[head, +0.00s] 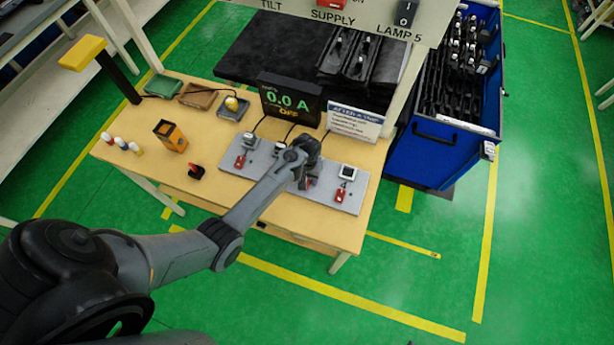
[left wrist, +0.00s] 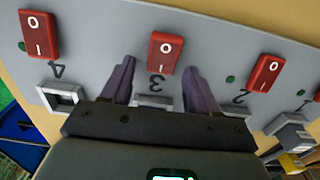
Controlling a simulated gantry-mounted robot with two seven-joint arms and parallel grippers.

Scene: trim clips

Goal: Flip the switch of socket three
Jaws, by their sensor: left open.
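The grey socket panel (head: 352,207) lies on the wooden bench. In the left wrist view the red switch of socket three (left wrist: 165,52) shows its O and I marks beside the number 3; which way it is set I cannot tell. My left gripper (left wrist: 160,68) is open, its two dark fingers on either side of the number 3, with tips close to that switch; contact is unclear. The white socket three (left wrist: 152,100) is between the fingers, partly hidden. In the head view my left gripper (head: 302,178) is over the panel and hides socket three. My right gripper is out of view.
Red switches four (left wrist: 38,34) and two (left wrist: 265,73) flank the fingers. A plug (left wrist: 292,138) is at the right. A display (head: 290,100) reads 0.0 A, OFF. A white sign (head: 355,122) stands behind the panel; an orange device (head: 170,135) is left of it.

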